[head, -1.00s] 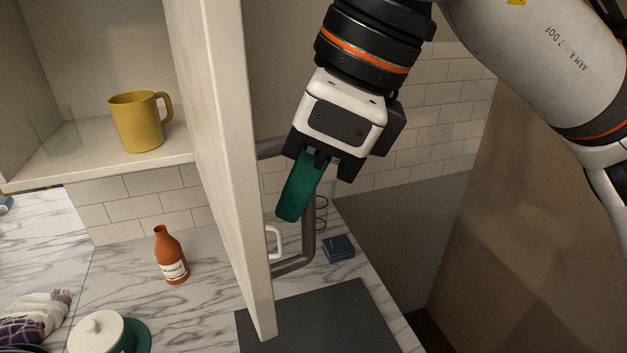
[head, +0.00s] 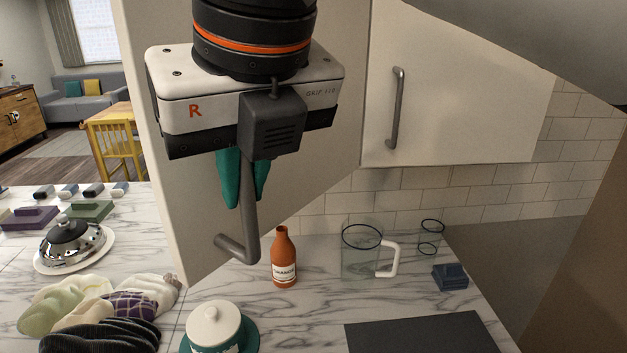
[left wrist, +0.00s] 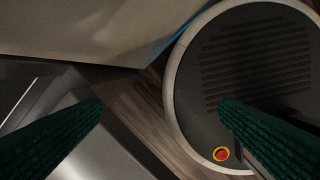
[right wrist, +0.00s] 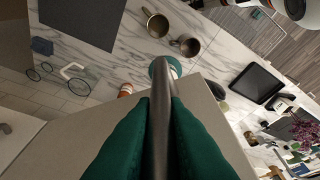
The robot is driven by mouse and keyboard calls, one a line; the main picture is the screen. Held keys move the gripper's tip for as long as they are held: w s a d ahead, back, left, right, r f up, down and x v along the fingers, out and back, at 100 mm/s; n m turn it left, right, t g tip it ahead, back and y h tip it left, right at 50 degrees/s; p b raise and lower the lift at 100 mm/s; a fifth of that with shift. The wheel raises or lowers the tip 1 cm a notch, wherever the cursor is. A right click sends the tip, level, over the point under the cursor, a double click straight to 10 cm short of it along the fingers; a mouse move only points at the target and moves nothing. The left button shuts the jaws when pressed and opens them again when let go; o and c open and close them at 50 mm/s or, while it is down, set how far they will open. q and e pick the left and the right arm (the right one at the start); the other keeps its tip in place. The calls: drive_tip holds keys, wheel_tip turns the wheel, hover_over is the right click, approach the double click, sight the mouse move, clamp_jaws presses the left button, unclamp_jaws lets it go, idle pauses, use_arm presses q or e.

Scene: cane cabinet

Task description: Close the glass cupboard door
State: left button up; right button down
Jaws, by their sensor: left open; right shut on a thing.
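The cupboard door (head: 315,185) is a pale beige panel, partly open and angled out from the cabinet. Its grey bar handle (head: 236,247) stands on the face toward me. My right gripper (head: 243,195) is at the handle, its teal fingers on either side of the bar. In the right wrist view, the fingers (right wrist: 160,105) are shut on the bar (right wrist: 159,80), beside the door panel (right wrist: 212,115). The door hides the cupboard's inside. My left gripper (left wrist: 160,120) shows only in the left wrist view; its teal fingers are wide apart and empty.
A neighbouring closed cupboard door (head: 460,90) is at the right. Below on the marble counter stand an orange bottle (head: 285,262), a clear glass mug (head: 360,255), a white lidded pot (head: 214,325) and a blue block (head: 450,277). Cloths (head: 100,310) lie at left.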

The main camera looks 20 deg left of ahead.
sight(208, 167)
drive_tip(key=a, duration=0.1)
drive_tip(key=a+p, duration=0.1)
drive_tip(key=a, duration=0.2)
drive_tip(key=shift+w+a+r, duration=0.15)
drive_tip(key=shift+w+r, duration=0.1)
drive_tip(key=shift+w, duration=0.05)
use_arm(q)
drive_tip(key=shift+d+r+p, duration=0.2)
drive_tip(key=shift+d+r, duration=0.2)
drive_tip(key=shift+r, duration=0.2)
drive_tip(key=shift+d+r+p, duration=0.2)
drive_tip(key=shift+d+r, duration=0.15)
drive_tip(key=shift+r, duration=0.2)
use_arm(e)
drive_tip(key=shift+w+a+f, duration=0.1)
drive_tip(key=shift+w+a, duration=0.1)
drive_tip(key=shift+a, duration=0.55)
drive_tip(key=c, duration=1.5)
unclamp_jaws()
drive_tip(key=shift+o, duration=0.2)
drive_tip(key=shift+w+d, duration=0.1)
drive_tip(key=shift+d, duration=0.05)
use_arm(q)
drive_tip(key=shift+w, duration=0.1)
use_arm(e)
drive_tip(key=shift+f, duration=0.1)
